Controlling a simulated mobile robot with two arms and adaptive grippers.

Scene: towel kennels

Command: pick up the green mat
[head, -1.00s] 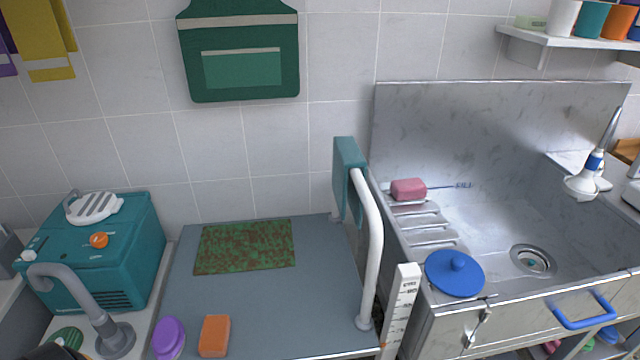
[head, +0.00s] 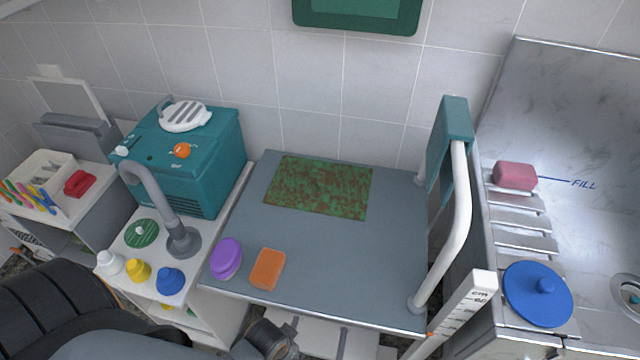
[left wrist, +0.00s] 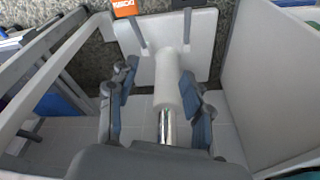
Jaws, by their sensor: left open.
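The green mat (head: 318,187), speckled with brown, lies flat on the back part of the grey tabletop (head: 370,260), near the tiled wall. My left gripper (left wrist: 158,90) is open in the left wrist view, its fingers well apart. A white post with a chrome lower part shows between or beyond the fingers; I cannot tell how near it is. The mat is not in the left wrist view. In the head view my left arm comes in at the bottom left, below the tabletop's front edge; its fingers are not visible there. My right gripper is not in view.
A purple oval item (head: 226,258) and an orange sponge (head: 267,269) lie at the tabletop's front left. A white rail (head: 459,220) stands along its right edge. A teal machine (head: 190,160) with a grey hose is at left; a steel sink is at right.

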